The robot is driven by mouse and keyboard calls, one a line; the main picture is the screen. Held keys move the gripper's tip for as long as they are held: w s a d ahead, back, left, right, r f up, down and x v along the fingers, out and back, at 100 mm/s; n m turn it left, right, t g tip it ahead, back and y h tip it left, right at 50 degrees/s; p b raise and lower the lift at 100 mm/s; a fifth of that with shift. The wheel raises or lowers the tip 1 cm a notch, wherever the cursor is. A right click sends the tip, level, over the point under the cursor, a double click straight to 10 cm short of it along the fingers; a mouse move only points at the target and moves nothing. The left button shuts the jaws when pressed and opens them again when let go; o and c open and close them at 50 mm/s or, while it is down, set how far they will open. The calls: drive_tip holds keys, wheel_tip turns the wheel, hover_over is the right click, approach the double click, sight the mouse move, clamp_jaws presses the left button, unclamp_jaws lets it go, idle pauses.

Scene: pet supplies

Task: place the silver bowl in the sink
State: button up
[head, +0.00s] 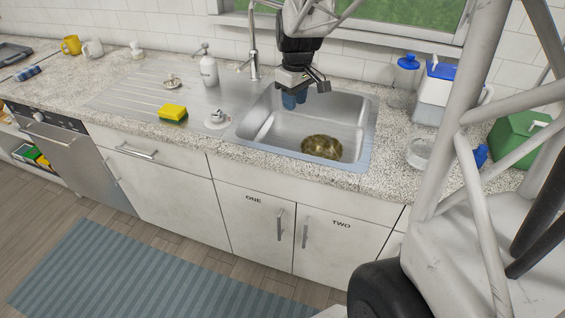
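A round, shiny, bowl-like thing (321,147) with a brownish-gold mottled look lies at the front right of the sink basin floor. I cannot tell for sure whether it is the silver bowl; no other clear silver bowl shows. The steel sink (364,140) is set in the speckled counter. My gripper (294,99), with blue fingertips pointing down, hangs over the back of the basin, behind and left of the round thing and apart from it. The fingertips look close together, but their gap is too small to judge. Nothing clearly shows between them.
The faucet (253,50) stands behind the sink. A soap bottle (208,70), a yellow-green sponge (173,113) and small items are on the left drainboard. A clear container (419,152), a blue-lidded jar (405,78) and a green box (520,138) stand right of the sink.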

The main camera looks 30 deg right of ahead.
drive_tip(key=s+a+r+m, duration=0.1)
drive_tip(key=s+a, duration=0.4)
drive_tip(key=s, duration=0.3)
drive_tip(key=s+a+r+m+t, duration=0.1)
drive_tip(key=s+a+m, duration=0.1)
drive_tip(key=s+a, duration=0.3)
drive_tip(key=s+a+r+m+t, duration=0.1)
drive_tip(key=s+a, duration=0.3)
drive_tip(key=s, duration=0.8)
drive_tip(key=shift+a+r+m, duration=0.3)
drive_tip(key=shift+a+r, duration=0.1)
drive_tip(key=shift+r, duration=0.1)
